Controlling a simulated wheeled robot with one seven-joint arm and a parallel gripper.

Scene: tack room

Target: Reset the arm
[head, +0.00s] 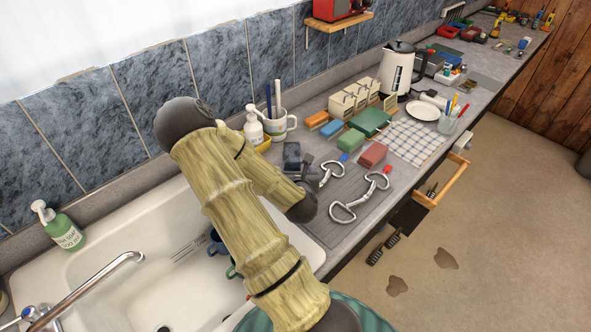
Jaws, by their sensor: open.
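A white sink (110,262) with a tap (100,284) lies left. Metal bits (358,197), coloured blocks (372,155), a mug (279,126), a kettle (397,70) and a plate (423,110) crowd the counter. A wooden-fronted drawer (441,186) stands open.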

